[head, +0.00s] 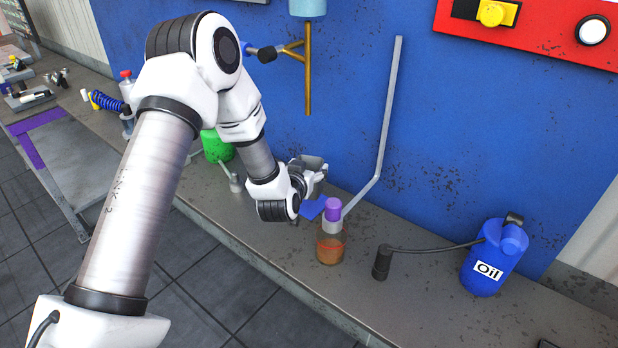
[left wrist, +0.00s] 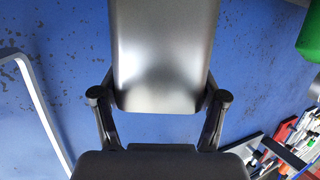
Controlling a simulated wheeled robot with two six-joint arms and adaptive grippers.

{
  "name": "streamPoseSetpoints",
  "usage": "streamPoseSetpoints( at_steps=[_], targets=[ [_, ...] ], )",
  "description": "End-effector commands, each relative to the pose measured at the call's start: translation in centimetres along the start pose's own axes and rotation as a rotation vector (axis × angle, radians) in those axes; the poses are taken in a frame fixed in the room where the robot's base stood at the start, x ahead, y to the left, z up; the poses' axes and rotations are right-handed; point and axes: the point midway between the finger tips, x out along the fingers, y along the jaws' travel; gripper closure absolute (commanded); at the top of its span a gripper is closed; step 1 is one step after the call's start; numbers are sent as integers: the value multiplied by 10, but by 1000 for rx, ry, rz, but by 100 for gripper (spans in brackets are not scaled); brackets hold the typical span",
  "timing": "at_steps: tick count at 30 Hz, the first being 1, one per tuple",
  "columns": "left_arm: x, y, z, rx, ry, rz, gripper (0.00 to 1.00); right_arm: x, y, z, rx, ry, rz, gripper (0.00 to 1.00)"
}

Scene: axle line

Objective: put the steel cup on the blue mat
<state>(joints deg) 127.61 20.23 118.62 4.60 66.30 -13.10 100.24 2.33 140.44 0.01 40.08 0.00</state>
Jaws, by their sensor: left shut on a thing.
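My left gripper (head: 310,178) is over the bench, close to the blue wall panel. In the left wrist view the steel cup (left wrist: 163,50), smooth and grey, fills the upper middle between the two fingers of my left gripper (left wrist: 160,98). The gripper is shut on the cup. In the head view the cup is hard to tell apart from the gripper's grey parts. A flat blue patch, which looks like the blue mat (head: 312,208), lies on the bench just below the gripper, partly hidden by the arm and a bottle. The cup appears above the bench, apart from the mat. My right gripper is not in view.
An amber bottle (head: 330,248) with a purple cap stands close in front of the mat. A bent grey pipe (head: 385,120) runs behind it. A blue oil can (head: 490,258) with a spout is at the right.

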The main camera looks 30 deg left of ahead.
Motion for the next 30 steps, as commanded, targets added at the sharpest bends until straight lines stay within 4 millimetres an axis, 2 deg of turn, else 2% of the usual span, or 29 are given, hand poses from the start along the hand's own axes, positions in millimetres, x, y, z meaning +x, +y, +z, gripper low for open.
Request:
streamPoseSetpoints(
  at_steps=[3,6,7,8,18,19,21,30],
  targets=[
    [6,0,22,3,-5,1,66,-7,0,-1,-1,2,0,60],
    [10,0,33,1,-2,1,66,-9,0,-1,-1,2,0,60],
    [10,0,35,1,-1,1,66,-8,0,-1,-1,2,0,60],
    [10,0,35,0,-1,1,72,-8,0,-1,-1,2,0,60],
    [12,0,41,0,-1,1,72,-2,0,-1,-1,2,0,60],
    [12,0,40,0,-1,1,21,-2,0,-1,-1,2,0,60],
    [12,0,40,0,-1,1,3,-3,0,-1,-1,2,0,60],
    [12,0,39,0,-1,0,3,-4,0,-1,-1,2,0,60]
  ],
)
